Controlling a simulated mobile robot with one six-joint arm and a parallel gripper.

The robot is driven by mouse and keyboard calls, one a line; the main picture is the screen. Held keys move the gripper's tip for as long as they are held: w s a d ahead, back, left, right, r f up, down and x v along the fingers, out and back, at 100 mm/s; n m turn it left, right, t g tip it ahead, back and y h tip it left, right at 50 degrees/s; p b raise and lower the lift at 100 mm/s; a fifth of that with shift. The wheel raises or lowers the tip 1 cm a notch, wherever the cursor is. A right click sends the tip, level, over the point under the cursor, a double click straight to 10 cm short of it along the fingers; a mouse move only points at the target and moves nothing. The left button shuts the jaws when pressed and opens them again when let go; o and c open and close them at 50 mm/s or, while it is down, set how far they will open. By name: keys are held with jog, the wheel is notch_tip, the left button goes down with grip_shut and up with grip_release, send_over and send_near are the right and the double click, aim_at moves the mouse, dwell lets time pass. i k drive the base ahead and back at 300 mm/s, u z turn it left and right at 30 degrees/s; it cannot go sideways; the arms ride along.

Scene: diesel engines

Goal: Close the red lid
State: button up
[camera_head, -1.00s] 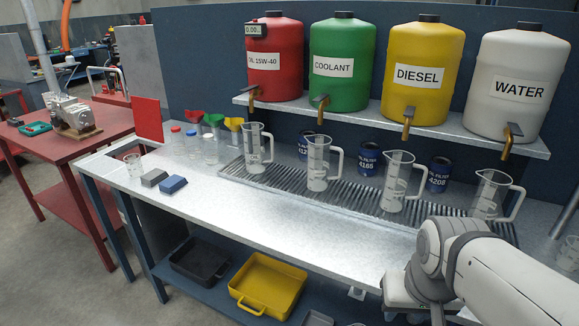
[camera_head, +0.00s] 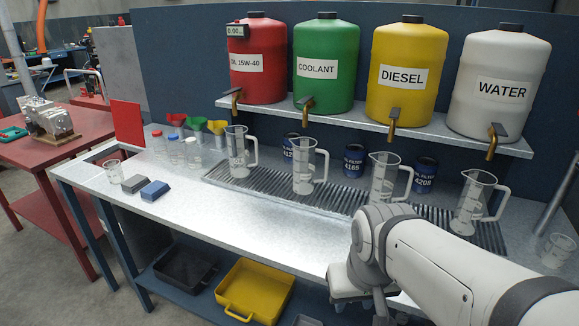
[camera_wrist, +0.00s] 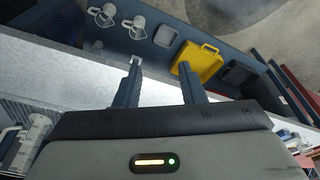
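The red lid (camera_head: 127,123) is a flat red panel standing upright at the left end of the metal workbench (camera_head: 235,220). A dark opening (camera_head: 100,154) in the bench top lies beside its foot. My gripper (camera_wrist: 160,82) shows in the wrist view with its two fingers apart and nothing between them. It points down near the bench's front edge, far to the right of the lid. In the head view my arm covers the lower right and the fingers cannot be made out clearly. The lid does not show clearly in the wrist view.
Capped bottles (camera_head: 176,152) and funnels (camera_head: 196,124) stand right of the lid. Measuring jugs (camera_head: 303,168) line the grate. The bench's front strip is clear.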

aim_at(128, 124)
jog(key=u, duration=2.2)
jog(key=i, duration=4.7)
jog(key=z, duration=0.65)
